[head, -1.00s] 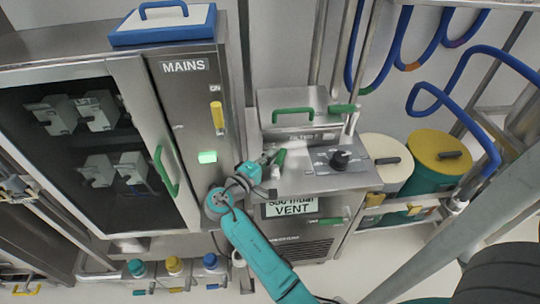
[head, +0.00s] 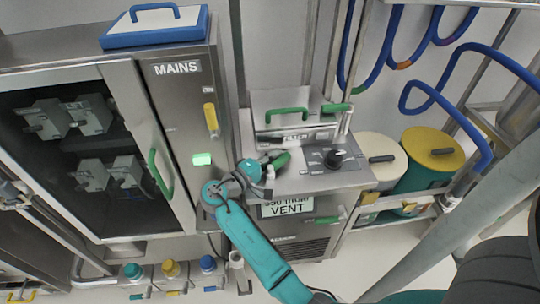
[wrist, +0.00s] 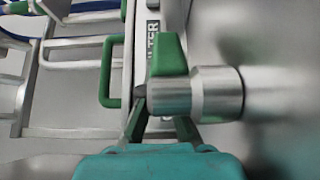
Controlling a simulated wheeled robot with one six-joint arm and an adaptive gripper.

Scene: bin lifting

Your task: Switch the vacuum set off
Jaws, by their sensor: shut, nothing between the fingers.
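The vacuum set is a steel cabinet (head: 318,183) with a "VENT" sign (head: 287,207) on its front and a black rotary knob (head: 333,158) on its sloped top. A green lever (head: 281,161) sits left of the knob. In the wrist view the green lever (wrist: 169,55) stands on a shiny metal cylinder (wrist: 216,92). My gripper (wrist: 158,124) is shut and empty. Its dark fingers are right at the cylinder, partly hidden behind it; I cannot tell if they touch. In the head view my gripper (head: 264,169) is beside the lever, left of the knob.
A "MAINS" cabinet (head: 178,104) with a yellow handle (head: 211,118) and lit green indicator (head: 202,159) stands close left. A green handle (head: 287,112) rises behind; it also shows in the wrist view (wrist: 106,72). Drums (head: 425,160) and blue hoses (head: 447,75) are right.

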